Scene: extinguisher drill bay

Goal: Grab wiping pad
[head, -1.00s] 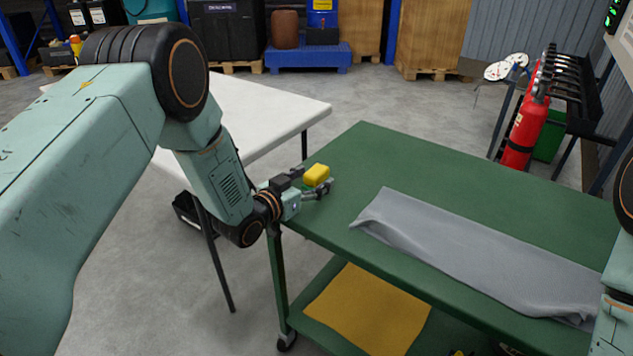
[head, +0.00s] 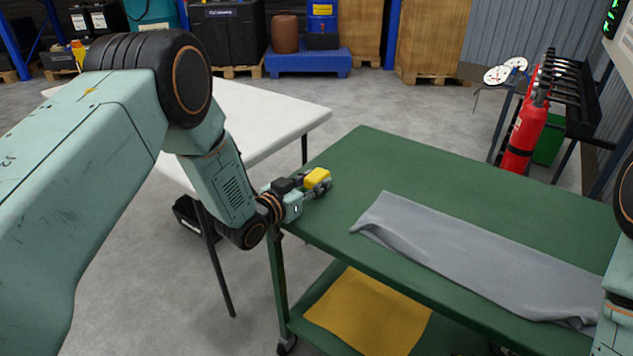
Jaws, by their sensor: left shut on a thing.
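The wiping pad (head: 317,177) is a small yellow block at the left end of the green cart top. My left gripper (head: 318,185) is shut on it, with fingers at its sides. I cannot tell whether the pad touches the cart top or is held just above it. My right arm shows only in part at the right edge, and its gripper is out of view.
A grey cloth (head: 470,255) lies across the green cart (head: 400,160). A yellow mat (head: 368,312) lies on the lower shelf. A white table (head: 250,110) stands behind my left arm. A red extinguisher (head: 525,135) stands at a rack on the right.

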